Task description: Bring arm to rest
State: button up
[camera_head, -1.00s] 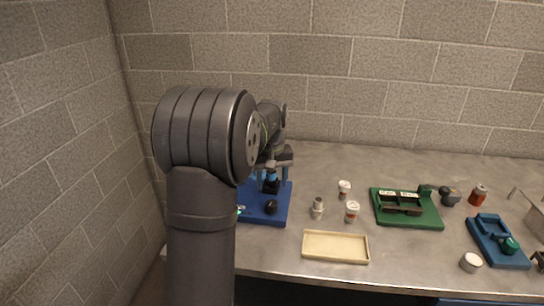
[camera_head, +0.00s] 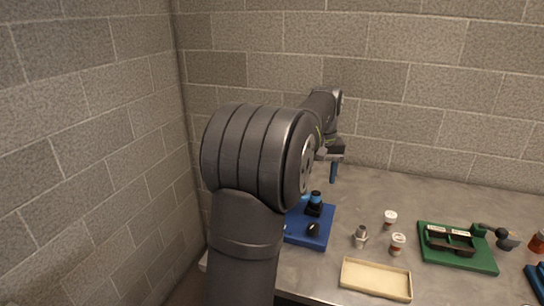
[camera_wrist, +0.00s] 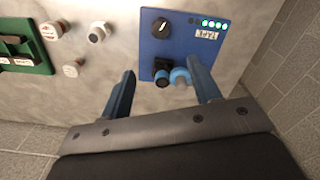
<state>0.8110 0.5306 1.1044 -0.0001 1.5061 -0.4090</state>
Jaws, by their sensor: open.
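My gripper (camera_head: 335,166) is in the air behind the blue board (camera_head: 319,238), its blue fingers pointing down. In the wrist view, the fingers of my gripper (camera_wrist: 160,68) are wide apart with nothing between their tips. The blue board (camera_wrist: 181,44) also shows there, with a black knob (camera_wrist: 162,27), a row of green lights and a small label. A black part with a blue top (camera_head: 315,201) stands on the board, apart from the fingers. My arm link hides the board's left side in the head view.
A green fixture (camera_head: 457,247) stands farther right. Block walls stand behind and at left. The table behind the fittings is bare.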

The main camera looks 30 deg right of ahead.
aim_at(314, 226)
notch_tip(314, 226, down, 18)
jog(key=shift+r, duration=0.2)
dwell(0.5)
jog(key=shift+r, duration=0.1)
